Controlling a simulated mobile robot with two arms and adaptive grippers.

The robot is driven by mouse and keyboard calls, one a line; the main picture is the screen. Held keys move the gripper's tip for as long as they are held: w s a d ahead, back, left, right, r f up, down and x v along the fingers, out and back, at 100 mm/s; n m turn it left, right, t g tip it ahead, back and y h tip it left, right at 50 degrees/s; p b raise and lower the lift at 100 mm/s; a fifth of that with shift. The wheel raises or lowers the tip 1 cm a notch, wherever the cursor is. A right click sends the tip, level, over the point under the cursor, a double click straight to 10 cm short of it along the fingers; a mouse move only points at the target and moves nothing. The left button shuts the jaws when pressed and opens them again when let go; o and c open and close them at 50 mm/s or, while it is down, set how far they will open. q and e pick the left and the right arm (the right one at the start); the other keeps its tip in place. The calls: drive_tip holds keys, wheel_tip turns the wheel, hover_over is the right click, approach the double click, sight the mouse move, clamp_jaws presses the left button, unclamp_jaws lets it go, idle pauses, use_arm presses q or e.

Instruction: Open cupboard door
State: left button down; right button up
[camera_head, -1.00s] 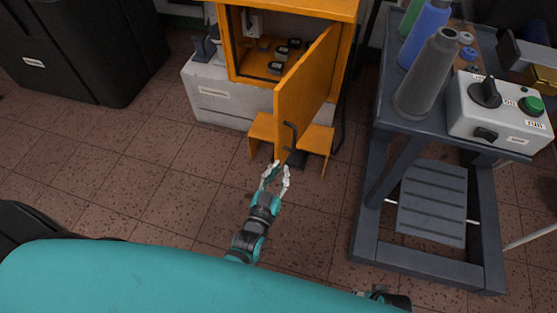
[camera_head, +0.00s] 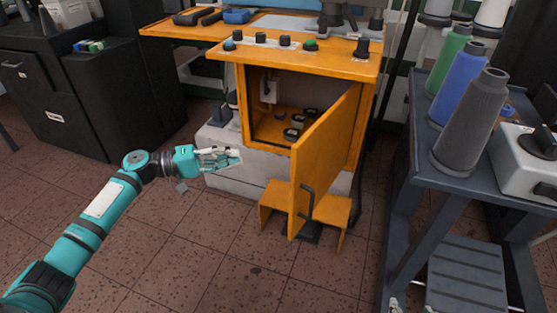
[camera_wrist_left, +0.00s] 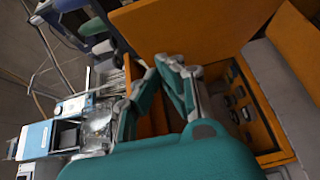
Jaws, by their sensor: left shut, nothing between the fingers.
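The orange cupboard (camera_head: 369,120) stands at the centre of the head view. Its orange door (camera_head: 322,150) is swung wide open, hinged on the right, with a dark handle (camera_head: 307,201) low on its outer face. The inside shows, with several small dark items on its floor. My left gripper (camera_head: 238,157) is shut and empty, left of the door and apart from it, in front of the pale block under the cupboard. In the left wrist view the door (camera_wrist_left: 190,28) and the open interior show beyond the fingers. Only a small pale piece, perhaps my right gripper (camera_head: 395,305), shows at the bottom edge.
A dark blue-grey trolley (camera_head: 398,225) with thread cones (camera_head: 468,125) stands close on the right. A low orange step (camera_head: 330,210) is under the door. Dark cabinets (camera_head: 120,110) stand at the left.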

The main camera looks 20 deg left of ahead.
use_arm(q)
drive_tip(key=w+d+r, duration=0.1)
drive_tip(key=w+d, duration=0.2)
drive_tip(key=d, duration=0.9)
drive_tip(key=shift+w+d+h+b, duration=0.2)
drive_tip(key=shift+w+h+b, duration=0.1)
use_arm(e)
drive_tip(key=shift+w+a+r+t, duration=0.25)
drive_tip(key=shift+w+r+t, duration=0.3)
drive_tip(key=shift+r, duration=0.1)
drive_tip(key=shift+w+a+r+t, duration=0.2)
drive_tip(key=shift+w+r+t, duration=0.3)
drive_tip(key=shift+r, duration=0.1)
